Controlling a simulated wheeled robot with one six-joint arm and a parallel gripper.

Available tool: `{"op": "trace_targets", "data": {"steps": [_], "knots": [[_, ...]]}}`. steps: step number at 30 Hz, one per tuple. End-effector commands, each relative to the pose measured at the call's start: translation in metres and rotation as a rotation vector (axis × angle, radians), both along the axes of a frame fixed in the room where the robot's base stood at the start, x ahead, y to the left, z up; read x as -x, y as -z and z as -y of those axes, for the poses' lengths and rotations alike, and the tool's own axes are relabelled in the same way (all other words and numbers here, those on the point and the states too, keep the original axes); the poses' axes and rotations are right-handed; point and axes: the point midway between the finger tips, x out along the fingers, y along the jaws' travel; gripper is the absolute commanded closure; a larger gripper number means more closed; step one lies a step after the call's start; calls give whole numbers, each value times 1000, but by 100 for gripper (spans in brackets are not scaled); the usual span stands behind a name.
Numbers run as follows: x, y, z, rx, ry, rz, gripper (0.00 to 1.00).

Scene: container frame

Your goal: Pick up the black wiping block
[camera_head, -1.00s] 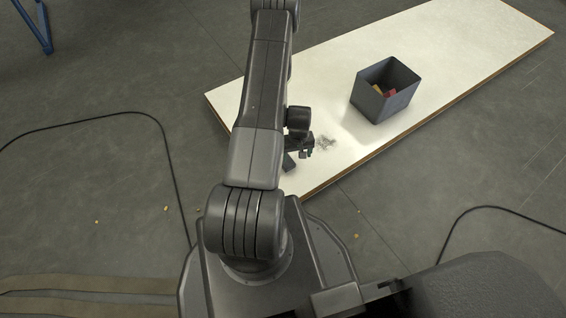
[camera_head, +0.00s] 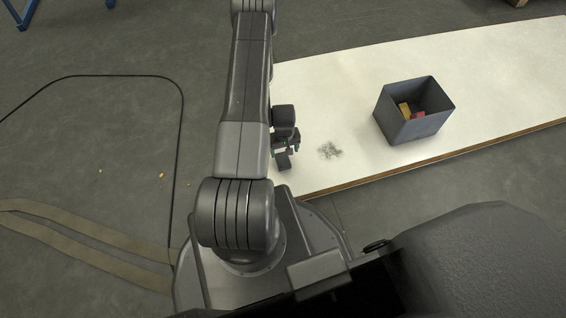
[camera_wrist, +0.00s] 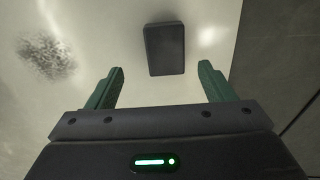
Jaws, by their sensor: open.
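The black wiping block (camera_wrist: 165,48) lies on the white board in the wrist view, a dark rectangle with its long side running up the picture. My gripper (camera_wrist: 160,82) is open, with its two green fingers apart. The block is beyond the fingertips in the picture, between their lines, and nothing is held. In the head view, the block (camera_head: 284,161) shows as a small dark shape just below my gripper (camera_head: 287,150), partly hidden by it.
The white board (camera_head: 480,75) bears a dark smudge (camera_head: 329,150) beside my gripper. A grey open bin (camera_head: 405,128) with yellow and red pieces stands farther right. A cable and straps lie on the floor at the left. The board between smudge and bin is clear.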

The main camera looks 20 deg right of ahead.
Motion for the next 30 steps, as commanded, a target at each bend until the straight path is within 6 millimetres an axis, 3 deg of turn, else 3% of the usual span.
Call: {"op": "trace_targets", "data": {"steps": [3, 11, 21, 28, 30], "knots": [[0, 22, 0, -1, 1, 0, 25], [-1, 36, -1, -1, 1, 1, 25], [-5, 81, -7, -1, 1, 0, 25], [-5, 82, -7, -1, 1, 1, 25], [-5, 82, -7, -1, 1, 1, 36]]}}
